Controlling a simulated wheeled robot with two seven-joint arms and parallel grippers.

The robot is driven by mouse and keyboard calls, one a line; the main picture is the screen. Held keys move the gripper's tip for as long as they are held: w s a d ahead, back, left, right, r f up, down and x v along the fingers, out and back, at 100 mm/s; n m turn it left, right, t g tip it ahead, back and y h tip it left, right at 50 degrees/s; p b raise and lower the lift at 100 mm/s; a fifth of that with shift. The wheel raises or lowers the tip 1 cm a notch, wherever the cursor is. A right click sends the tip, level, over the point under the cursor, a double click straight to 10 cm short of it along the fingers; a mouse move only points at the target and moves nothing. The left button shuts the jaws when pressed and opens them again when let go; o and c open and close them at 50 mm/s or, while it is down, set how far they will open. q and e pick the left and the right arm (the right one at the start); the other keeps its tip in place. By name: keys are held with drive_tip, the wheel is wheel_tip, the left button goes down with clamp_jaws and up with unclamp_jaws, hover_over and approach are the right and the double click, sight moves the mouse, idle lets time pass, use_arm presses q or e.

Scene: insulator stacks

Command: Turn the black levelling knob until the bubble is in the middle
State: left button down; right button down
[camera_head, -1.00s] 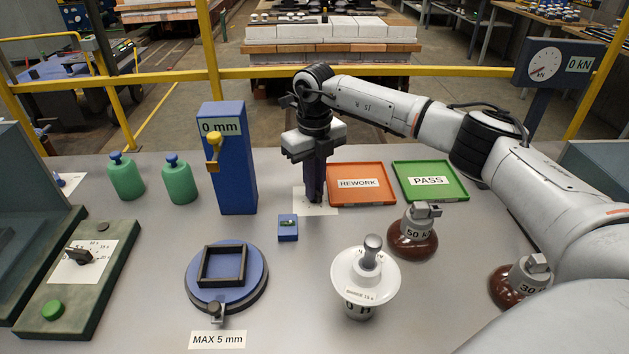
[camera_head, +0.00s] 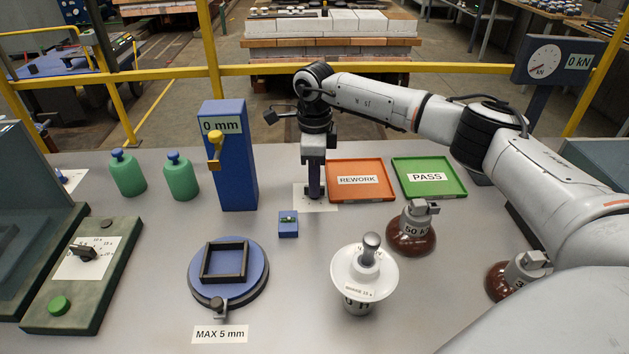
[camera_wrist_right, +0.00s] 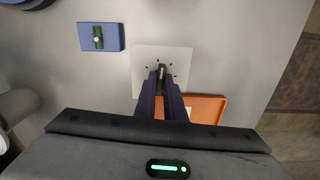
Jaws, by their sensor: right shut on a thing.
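The black levelling knob (camera_wrist_right: 162,71) stands on a white plate with dial marks (camera_wrist_right: 178,54); the plate also shows in the head view (camera_head: 326,205). My right gripper (camera_head: 315,190) points straight down over the plate, and its fingers (camera_wrist_right: 161,82) are shut on the knob, hiding most of it. The blue level block (camera_head: 288,229) stands just left of the plate. Its green vial (camera_wrist_right: 97,33) shows a pale spot near the middle, but the bubble's exact place is too small to tell. My left gripper is not in view.
An orange REWORK tray (camera_head: 361,197) lies close right of the plate, with a green PASS tray (camera_head: 432,192) beyond. A blue 0 mm post (camera_head: 232,165) stands to the left. A white insulator (camera_head: 381,275) and a round blue turntable (camera_head: 257,290) are nearer.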

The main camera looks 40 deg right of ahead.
drive_tip(key=shift+n, duration=1.3)
drive_tip(key=shift+r+n, duration=0.1)
drive_tip(key=shift+n, duration=0.2)
drive_tip(key=c, duration=1.8)
unclamp_jaws()
drive_tip(key=shift+c, duration=0.2)
wheel_tip(320, 180, up, 10)
drive_tip(key=shift+r, duration=0.1)
